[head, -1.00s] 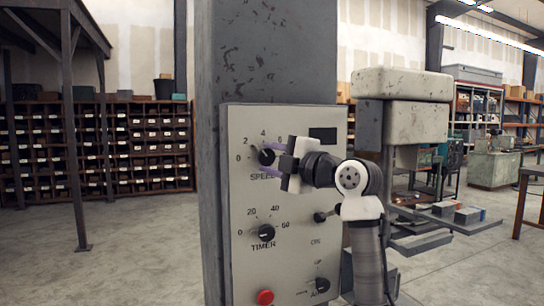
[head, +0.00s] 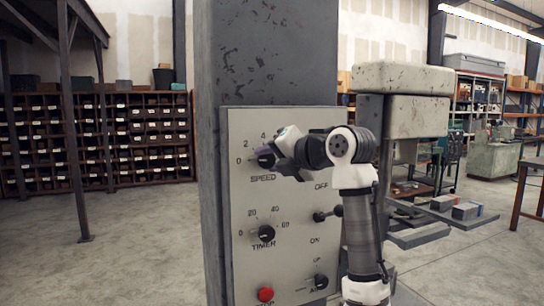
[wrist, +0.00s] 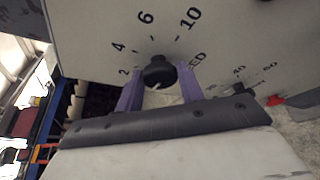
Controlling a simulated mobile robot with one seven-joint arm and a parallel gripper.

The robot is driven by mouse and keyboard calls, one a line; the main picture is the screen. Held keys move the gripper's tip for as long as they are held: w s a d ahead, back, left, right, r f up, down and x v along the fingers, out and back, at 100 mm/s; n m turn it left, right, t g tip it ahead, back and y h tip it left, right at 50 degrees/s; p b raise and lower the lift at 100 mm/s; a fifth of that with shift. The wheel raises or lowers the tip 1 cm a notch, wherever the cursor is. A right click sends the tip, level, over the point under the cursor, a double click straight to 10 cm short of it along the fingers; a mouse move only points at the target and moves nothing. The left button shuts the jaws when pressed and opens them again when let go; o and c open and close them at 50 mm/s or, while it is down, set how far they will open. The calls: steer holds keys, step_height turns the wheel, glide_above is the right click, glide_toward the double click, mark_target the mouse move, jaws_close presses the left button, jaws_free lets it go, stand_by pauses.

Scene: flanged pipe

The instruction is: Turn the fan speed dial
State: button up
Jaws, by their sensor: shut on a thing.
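The fan speed dial (head: 265,157) is a round black knob above the word SPEED, at the upper left of the pale control panel (head: 243,205). Numbers ring it. In the wrist view the dial (wrist: 158,70) sits between my two purple fingers, one on each side. My gripper (wrist: 160,80) is shut on the dial. In the head view my gripper (head: 277,148) comes from the right, looks rolled, and partly covers the dial and its scale. A small pale mark shows on the knob in the wrist view; its exact setting is hard to read.
Below on the panel are a timer dial (head: 266,233), a red button (head: 265,294), an on/off lever (head: 326,215) and a lower knob (head: 320,281). The panel hangs on a grey column (head: 275,55). A machine (head: 403,100) stands behind to the right. Open floor lies left.

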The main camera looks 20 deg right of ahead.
steer(key=shift+n+h, duration=0.3)
steer(key=shift+n, duration=0.2)
steer(key=o, duration=1)
steer(key=b+v, duration=0.3)
steer(key=v, duration=1.1)
steer(key=shift+r, duration=0.1)
steer(key=shift+w, duration=0.1)
